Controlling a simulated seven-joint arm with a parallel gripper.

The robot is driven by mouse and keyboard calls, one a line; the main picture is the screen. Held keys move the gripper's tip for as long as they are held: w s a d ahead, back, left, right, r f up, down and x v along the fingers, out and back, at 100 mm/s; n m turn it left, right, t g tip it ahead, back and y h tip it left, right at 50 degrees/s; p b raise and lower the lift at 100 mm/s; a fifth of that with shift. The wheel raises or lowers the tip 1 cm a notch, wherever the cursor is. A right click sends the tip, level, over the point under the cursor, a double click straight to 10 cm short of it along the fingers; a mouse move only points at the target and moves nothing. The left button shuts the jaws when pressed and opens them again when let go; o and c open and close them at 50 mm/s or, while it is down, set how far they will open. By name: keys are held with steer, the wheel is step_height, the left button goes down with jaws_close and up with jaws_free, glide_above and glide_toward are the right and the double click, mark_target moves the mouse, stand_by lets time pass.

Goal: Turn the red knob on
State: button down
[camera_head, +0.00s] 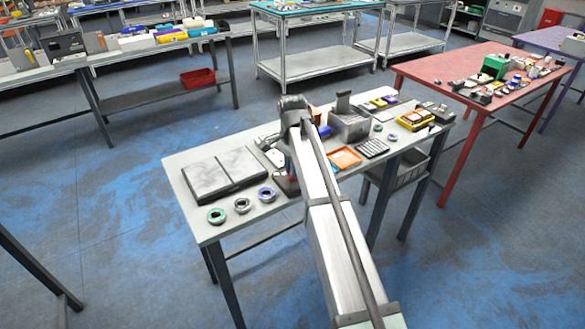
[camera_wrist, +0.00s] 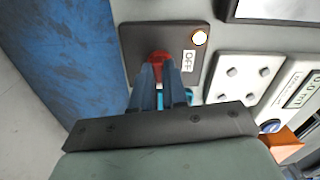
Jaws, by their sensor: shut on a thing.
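The red knob (camera_wrist: 159,57) sits on a dark plate (camera_wrist: 137,38) in the wrist view. A white label reading OFF (camera_wrist: 189,60) is beside the knob, and a small round light with an orange rim (camera_wrist: 199,38) glows near the plate's corner. My gripper (camera_wrist: 160,72) is shut on the knob, its blue-grey fingers covering the knob's lower part. The knob's exact angle is hidden. In the head view, my arm comes down over the table and the gripper is mostly hidden behind it beside the dark plate (camera_head: 285,184).
On the grey table (camera_head: 212,229), a dark case with grey panels (camera_head: 218,174) and several rings lie left of my arm. An orange tray (camera_head: 345,158), a keypad (camera_head: 373,147) and a yellow bin (camera_head: 415,119) lie right.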

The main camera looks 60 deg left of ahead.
steer(key=shift+m, duration=0.9)
steer(key=c, duration=1.2)
jaws_free()
steer(key=shift+o, duration=0.2)
steer(key=shift+r, duration=0.15)
step_height(320, 180, up, 14)
steer(key=shift+f, duration=0.2)
